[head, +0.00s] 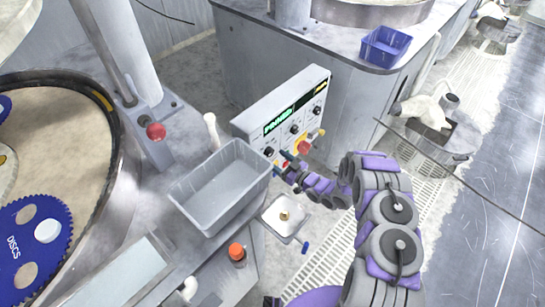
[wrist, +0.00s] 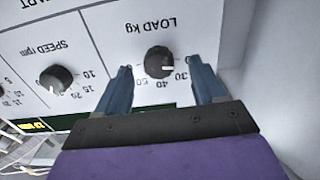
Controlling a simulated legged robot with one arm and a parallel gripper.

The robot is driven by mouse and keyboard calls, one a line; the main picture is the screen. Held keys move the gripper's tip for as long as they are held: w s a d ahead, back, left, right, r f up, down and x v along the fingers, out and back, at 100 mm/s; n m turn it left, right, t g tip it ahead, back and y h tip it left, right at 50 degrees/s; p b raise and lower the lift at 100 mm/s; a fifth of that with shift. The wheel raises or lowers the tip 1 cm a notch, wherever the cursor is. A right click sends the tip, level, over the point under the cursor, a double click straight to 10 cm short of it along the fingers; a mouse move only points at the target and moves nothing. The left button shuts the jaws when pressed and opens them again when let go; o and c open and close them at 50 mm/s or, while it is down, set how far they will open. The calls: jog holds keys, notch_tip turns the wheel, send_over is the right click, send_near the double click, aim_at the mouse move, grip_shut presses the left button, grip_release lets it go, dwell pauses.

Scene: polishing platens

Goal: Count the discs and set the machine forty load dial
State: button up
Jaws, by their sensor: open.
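The load dial (wrist: 158,62), a black round knob, shows upside down on the white panel in the wrist view. Its white mark points right, toward the 30 side; I cannot read the exact setting. My gripper (wrist: 161,68) is open, its two blue fingers on either side of the dial. In the head view my gripper (head: 284,166) is at the lower part of the control panel (head: 312,82). A blue toothed carrier marked DISCS (head: 30,262) lies on the tan platen (head: 75,130), with one white disc (head: 48,231) and tan round openings visible. Its left side is cut off.
The speed dial (wrist: 55,79) is left of the load dial. A red button and a yellow-based red knob (head: 303,147) are near my gripper. A grey bin (head: 222,187), a small tray (head: 284,217) and an orange-capped bottle (head: 237,253) stand close by. A blue basket (head: 386,46) is behind.

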aim_at(272, 154)
jog(key=shift+x, duration=1.4)
jog(key=shift+w, duration=0.2)
jog(key=shift+a, duration=0.1)
jog(key=shift+c, duration=1.1)
jog(key=c, duration=0.8)
jog(key=shift+c, duration=0.2)
